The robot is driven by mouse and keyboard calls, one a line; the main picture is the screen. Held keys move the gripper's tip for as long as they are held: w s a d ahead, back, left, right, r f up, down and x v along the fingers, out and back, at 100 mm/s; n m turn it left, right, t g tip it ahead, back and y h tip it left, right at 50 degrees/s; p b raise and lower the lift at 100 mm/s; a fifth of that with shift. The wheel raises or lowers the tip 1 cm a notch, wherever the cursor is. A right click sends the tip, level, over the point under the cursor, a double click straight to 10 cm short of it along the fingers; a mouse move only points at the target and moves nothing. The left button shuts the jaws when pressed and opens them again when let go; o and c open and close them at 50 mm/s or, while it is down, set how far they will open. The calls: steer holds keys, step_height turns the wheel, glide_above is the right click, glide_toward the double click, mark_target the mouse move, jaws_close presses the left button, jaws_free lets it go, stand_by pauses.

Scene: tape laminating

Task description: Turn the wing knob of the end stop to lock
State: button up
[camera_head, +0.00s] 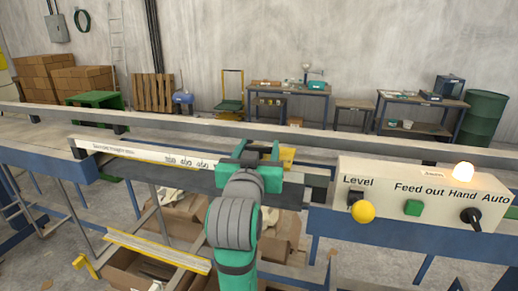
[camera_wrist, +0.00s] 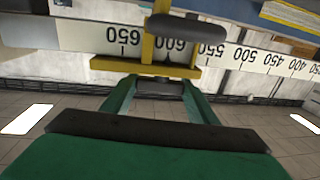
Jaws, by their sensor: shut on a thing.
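The yellow end stop (camera_wrist: 150,62) straddles the white ruler rail (camera_wrist: 75,35) near the 600 mark in the wrist view. A dark grey rounded piece (camera_wrist: 172,25) crosses its upper part. My gripper (camera_wrist: 158,82) has its two green fingers at the stop's near edge, shut on a small dark grey part between the tips, which I take to be the wing knob (camera_wrist: 160,88). The knob is mostly hidden, so its angle cannot be told. In the head view, part of the yellow stop (camera_head: 287,155) shows behind my gripper (camera_head: 250,155).
A cream control panel (camera_head: 420,190) with a yellow knob, a green button and a black switch stands right of my arm. A lit lamp (camera_head: 463,171) is on top. Cardboard boxes (camera_head: 185,222) sit below the rail. Blue workbenches (camera_head: 288,90) stand along the back wall.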

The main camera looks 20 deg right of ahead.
steer(key=shift+m+g+h, duration=0.5)
steer(key=shift+m+h, duration=0.1)
steer(key=shift+h, duration=0.5)
steer(key=o, duration=1)
steer(key=shift+o, duration=0.2)
steer(key=v, duration=1)
steer(key=shift+s+a, duration=0.25)
steer(key=shift+s, duration=0.1)
steer(key=shift+r, duration=0.1)
